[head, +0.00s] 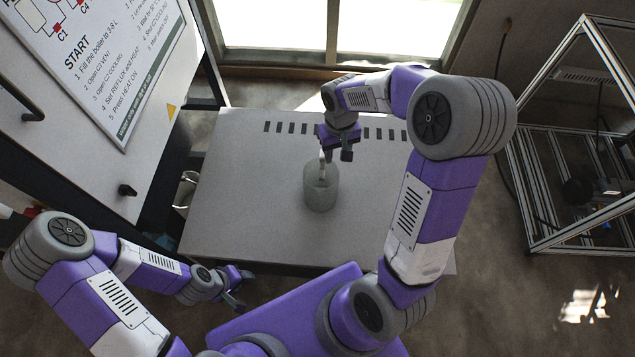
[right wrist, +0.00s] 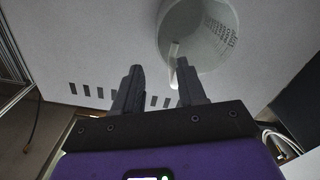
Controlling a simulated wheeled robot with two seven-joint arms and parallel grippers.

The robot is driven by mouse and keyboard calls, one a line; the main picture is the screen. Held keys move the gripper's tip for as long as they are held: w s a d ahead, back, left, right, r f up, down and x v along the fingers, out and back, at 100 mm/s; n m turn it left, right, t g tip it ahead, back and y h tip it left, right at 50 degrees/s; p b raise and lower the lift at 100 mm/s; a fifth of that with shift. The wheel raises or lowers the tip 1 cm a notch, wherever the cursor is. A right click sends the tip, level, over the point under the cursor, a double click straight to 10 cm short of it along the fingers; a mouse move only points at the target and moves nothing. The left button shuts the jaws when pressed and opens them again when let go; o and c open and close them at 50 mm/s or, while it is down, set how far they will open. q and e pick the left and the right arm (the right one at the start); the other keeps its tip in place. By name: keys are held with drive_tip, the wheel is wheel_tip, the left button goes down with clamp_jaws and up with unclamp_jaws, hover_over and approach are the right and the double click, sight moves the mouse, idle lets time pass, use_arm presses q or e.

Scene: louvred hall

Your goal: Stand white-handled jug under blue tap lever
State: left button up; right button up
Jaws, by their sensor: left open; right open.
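A grey, translucent-looking jug (head: 321,194) stands upright on the grey table, with its white handle (head: 322,168) on the far side. In the right wrist view the jug (right wrist: 215,35) shows its open mouth and printed marks, and the handle (right wrist: 173,55) is near the right-hand fingertip. My right gripper (head: 335,153) is open at the jug's far side; its fingers (right wrist: 160,75) are around or just short of the handle, I cannot tell which. My left gripper (head: 240,290) is open and empty, low in front of the table. I cannot make out a blue tap lever.
The table (head: 240,210) is otherwise clear, with a row of dark slots along its far edge. A cabinet with an instruction board (head: 100,60) stands at left. White loops (head: 188,178) show beside the table's left edge. A metal frame rack (head: 540,160) stands at right.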

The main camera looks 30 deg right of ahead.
sight(334, 169)
drive_tip(key=f, duration=0.2)
drive_tip(key=f+b, duration=0.1)
drive_tip(key=f, duration=0.4)
drive_tip(key=shift+s+a+f+b, duration=0.1)
drive_tip(key=shift+a+f+b, duration=0.2)
drive_tip(key=shift+a+f, duration=0.05)
drive_tip(key=shift+c, duration=0.2)
clamp_jaws()
